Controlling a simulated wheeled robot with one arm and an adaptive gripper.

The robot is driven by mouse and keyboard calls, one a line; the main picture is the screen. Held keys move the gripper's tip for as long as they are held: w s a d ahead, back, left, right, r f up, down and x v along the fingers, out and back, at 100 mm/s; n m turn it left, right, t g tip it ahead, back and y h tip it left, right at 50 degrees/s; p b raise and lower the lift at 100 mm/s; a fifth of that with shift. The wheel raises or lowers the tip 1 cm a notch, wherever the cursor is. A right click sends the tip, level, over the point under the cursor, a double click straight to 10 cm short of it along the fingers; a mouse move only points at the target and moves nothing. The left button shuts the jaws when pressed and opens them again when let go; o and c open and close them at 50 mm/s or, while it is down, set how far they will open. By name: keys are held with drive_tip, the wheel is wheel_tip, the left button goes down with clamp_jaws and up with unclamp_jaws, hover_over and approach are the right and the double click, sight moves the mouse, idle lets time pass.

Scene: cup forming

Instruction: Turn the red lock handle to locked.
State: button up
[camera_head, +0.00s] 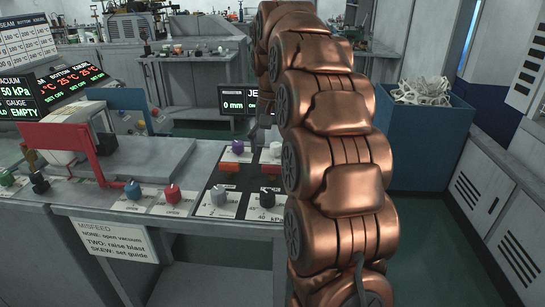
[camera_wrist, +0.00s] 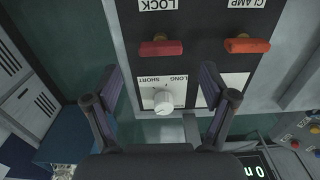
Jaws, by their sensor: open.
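The red lock handle (camera_wrist: 161,48) shows in the wrist view as a horizontal bar on a dark panel (camera_wrist: 200,20), under an upside-down LOCK label (camera_wrist: 158,5). It also shows in the head view (camera_head: 268,157), partly covered by my arm. My gripper (camera_wrist: 160,72) is open and empty. Its two fingers stand wide apart, lower in the wrist view than the handle and clear of it. In the head view my copper arm hides most of the gripper.
An orange clamp handle (camera_wrist: 247,45) sits right of the lock handle in the wrist view. A white LONG/SHORT knob (camera_wrist: 163,103) lies between the fingers in view. Several coloured knobs line the console, including a red one (camera_head: 173,194). A blue bin (camera_head: 425,140) stands at right.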

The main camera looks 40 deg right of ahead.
sight(272, 166)
drive_tip(key=shift+r, duration=1.45)
drive_tip(key=shift+s+a, duration=0.1)
drive_tip(key=shift+a, duration=0.05)
drive_tip(key=s+a+f+n+g+p, duration=0.1)
drive_tip(key=s+a+f+n+p, duration=0.15)
drive_tip(key=s+a, duration=0.7)
drive_tip(key=s+a+f+n+p, duration=0.2)
drive_tip(key=s+a+n+p, duration=0.2)
drive_tip(key=s+a, duration=0.6)
drive_tip(key=s+a+f+n+p, duration=0.1)
drive_tip(key=s+f, duration=0.3)
drive_tip(key=s, duration=0.7)
drive_tip(key=shift+f+n+g+p, duration=0.25)
drive_tip(key=shift+n+g+p, duration=0.15)
drive_tip(key=shift+n, duration=0.05)
